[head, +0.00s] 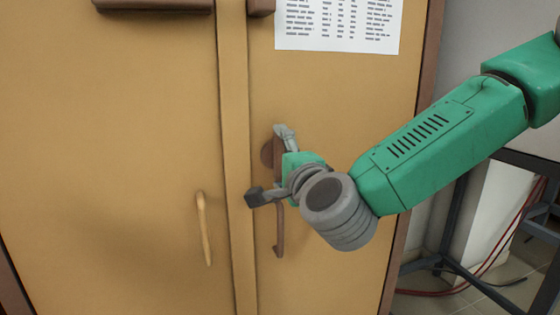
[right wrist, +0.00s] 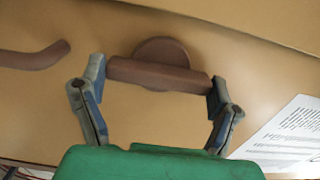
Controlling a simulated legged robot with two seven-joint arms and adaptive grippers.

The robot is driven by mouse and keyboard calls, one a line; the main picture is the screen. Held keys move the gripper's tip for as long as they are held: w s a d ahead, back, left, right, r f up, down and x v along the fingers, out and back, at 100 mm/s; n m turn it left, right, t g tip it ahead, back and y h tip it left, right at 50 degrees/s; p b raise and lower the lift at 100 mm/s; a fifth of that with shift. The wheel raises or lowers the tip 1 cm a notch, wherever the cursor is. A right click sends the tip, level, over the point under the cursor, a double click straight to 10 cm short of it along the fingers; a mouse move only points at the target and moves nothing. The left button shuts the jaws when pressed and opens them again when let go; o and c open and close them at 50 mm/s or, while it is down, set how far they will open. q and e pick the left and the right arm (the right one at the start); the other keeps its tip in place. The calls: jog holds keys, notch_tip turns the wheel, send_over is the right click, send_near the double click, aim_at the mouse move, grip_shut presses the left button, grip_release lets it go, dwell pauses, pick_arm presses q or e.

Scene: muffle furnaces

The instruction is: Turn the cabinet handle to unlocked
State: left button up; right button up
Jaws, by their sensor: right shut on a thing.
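The cabinet (head: 110,130) has two tan doors. Its brown turn handle is on the right door, a short bar on a round base (head: 267,153), largely hidden by my right gripper in the head view. In the right wrist view the handle bar (right wrist: 150,74) shows fully, roughly in line with the pull handle's length. My right gripper (head: 268,165) is closed on the bar, with one finger at each end; both fingers show in the right wrist view (right wrist: 158,76). My left gripper is not in view.
A brown pull handle (head: 279,235) is just below the turn handle, and a lighter one (head: 204,228) is on the left door. A printed sheet (head: 338,22) is on the right door above. A dark metal frame (head: 455,215) and cables (head: 500,245) are to the right.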

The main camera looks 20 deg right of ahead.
jog(key=shift+d, duration=0.15)
jog(key=o, duration=1)
jog(key=shift+o, duration=0.3)
jog(key=shift+w+f, duration=0.15)
jog(key=shift+s, duration=0.25)
jog(key=s, duration=0.7)
jog(key=shift+d, duration=0.2)
